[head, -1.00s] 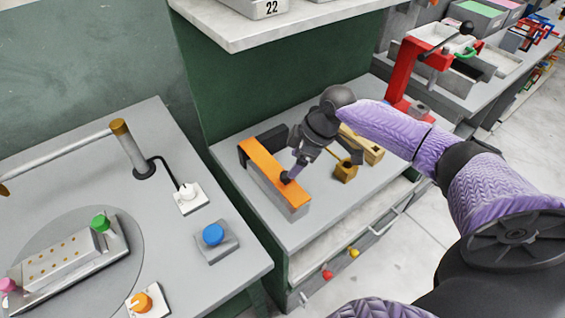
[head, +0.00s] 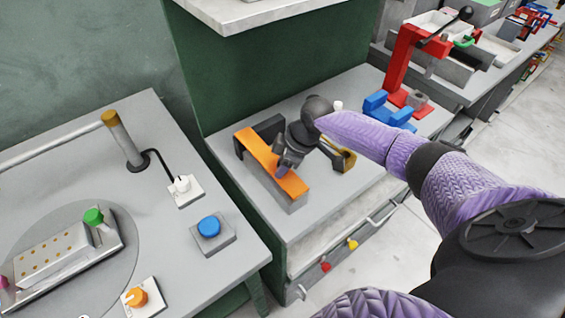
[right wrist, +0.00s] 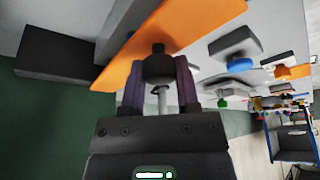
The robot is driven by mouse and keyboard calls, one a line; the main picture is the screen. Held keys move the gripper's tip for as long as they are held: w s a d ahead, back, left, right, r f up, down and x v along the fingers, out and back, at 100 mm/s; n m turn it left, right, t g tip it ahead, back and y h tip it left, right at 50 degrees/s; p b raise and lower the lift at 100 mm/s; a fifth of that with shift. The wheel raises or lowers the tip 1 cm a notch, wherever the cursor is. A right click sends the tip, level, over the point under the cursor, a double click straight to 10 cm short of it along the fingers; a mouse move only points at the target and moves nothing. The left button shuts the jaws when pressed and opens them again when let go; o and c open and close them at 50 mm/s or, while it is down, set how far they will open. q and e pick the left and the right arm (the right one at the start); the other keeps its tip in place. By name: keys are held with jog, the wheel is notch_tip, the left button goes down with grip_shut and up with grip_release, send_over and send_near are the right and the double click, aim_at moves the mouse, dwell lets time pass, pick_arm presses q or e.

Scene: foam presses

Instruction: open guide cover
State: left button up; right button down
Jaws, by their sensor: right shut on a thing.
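The guide cover is a long orange plate (head: 257,147) on top of a grey block (head: 293,205) on the middle bench. In the right wrist view the orange cover (right wrist: 205,25) runs diagonally across the top. There the right gripper (right wrist: 170,80) is shut on a dark knob (right wrist: 158,66) on the cover. The cover appears to lie flat along the block. My left gripper is not in view.
A dark bracket (head: 268,127) stands behind the cover. A brass-coloured block (head: 345,160) sits partly behind my right arm. A blue fixture (head: 388,110) and a red press (head: 402,62) stand farther back. A blue button (head: 209,227) is on the left bench.

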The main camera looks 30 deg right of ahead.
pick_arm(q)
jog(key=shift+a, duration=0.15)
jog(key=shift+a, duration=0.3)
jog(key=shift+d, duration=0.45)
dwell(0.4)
